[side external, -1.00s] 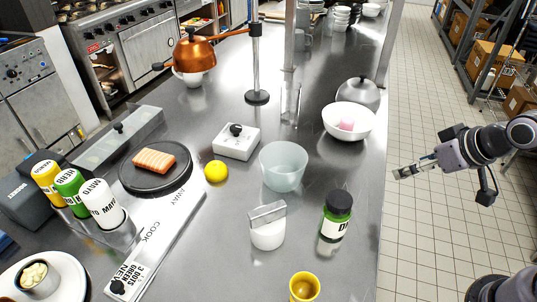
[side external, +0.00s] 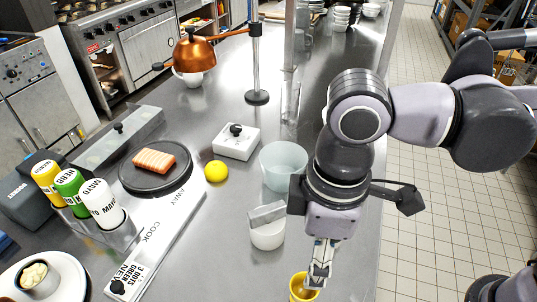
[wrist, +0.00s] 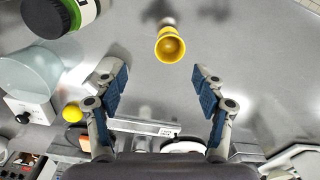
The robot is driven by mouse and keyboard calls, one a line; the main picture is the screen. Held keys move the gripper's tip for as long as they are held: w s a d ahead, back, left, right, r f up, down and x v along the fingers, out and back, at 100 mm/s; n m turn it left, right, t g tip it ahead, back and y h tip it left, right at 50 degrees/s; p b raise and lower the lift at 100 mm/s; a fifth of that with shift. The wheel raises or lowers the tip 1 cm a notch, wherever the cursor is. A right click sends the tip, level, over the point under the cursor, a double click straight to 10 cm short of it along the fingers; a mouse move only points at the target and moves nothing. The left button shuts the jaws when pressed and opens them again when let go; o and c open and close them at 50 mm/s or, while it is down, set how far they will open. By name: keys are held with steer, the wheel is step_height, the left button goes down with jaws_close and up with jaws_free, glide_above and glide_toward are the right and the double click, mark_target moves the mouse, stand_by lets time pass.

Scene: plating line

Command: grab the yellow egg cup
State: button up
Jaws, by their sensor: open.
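The yellow egg cup (side external: 299,290) stands on the steel counter at the bottom of the side view, partly hidden by my gripper (side external: 318,285). My gripper points down over it there. In the wrist view the egg cup (wrist: 170,46) shows its open rim and hollow inside. It lies beyond my blue-padded fingertips, near the middle between their lines. My gripper (wrist: 158,76) is open, with nothing between the fingers.
A frosted bowl (side external: 283,165) and a white container (side external: 267,234) stand left of my arm. A green-labelled jar (wrist: 50,15) is left of the cup in the wrist view. A yellow ball (side external: 216,171) sits farther left. Counter around the cup is clear.

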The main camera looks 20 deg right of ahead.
mark_target(303, 294)
steer(key=shift+n, duration=0.3)
steer(key=shift+s+a+f, duration=0.15)
steer(key=shift+a+f, duration=0.05)
steer(key=shift+f, duration=1.6)
steer(key=shift+s+a+f, duration=0.2)
steer(key=shift+f, duration=1.65)
steer(key=shift+s+a+f, duration=0.15)
steer(key=shift+a+f, duration=0.05)
steer(key=shift+f, duration=1.6)
steer(key=c, duration=1.3)
